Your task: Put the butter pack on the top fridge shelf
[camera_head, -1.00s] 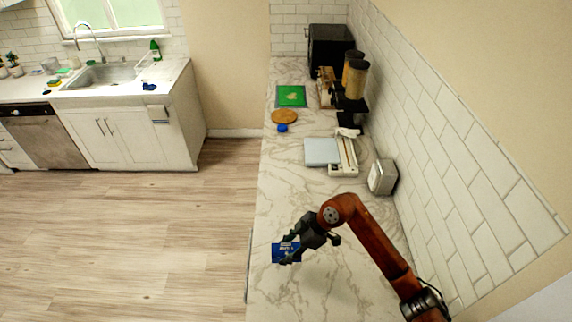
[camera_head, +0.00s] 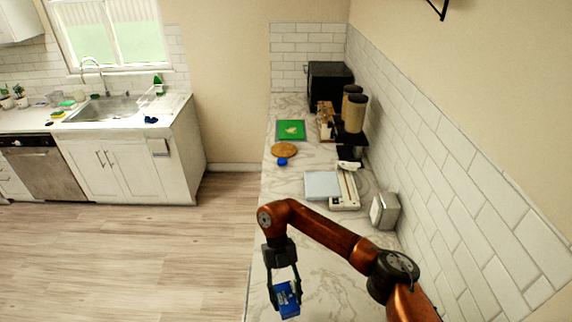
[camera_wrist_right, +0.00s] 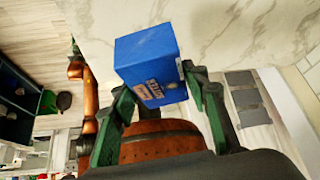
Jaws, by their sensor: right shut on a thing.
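The butter pack (camera_head: 288,299) is a small blue box with lettering on it. My right gripper (camera_head: 284,288) is shut on it, fingers pointing down, near the front left edge of the marble counter in the head view. In the right wrist view the pack (camera_wrist_right: 150,62) sits between the green-and-black fingers of the gripper (camera_wrist_right: 156,84), with marble behind it. I cannot tell its exact height above the counter. I cannot make out the fridge or its top shelf in these views.
The marble counter (camera_head: 283,218) runs along the right wall. A toaster (camera_head: 385,211), a scale-like device (camera_head: 345,190), a round board (camera_head: 284,150), a green mat (camera_head: 291,130) and a black appliance (camera_head: 328,82) stand farther back. The wooden floor (camera_head: 130,255) at left is clear.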

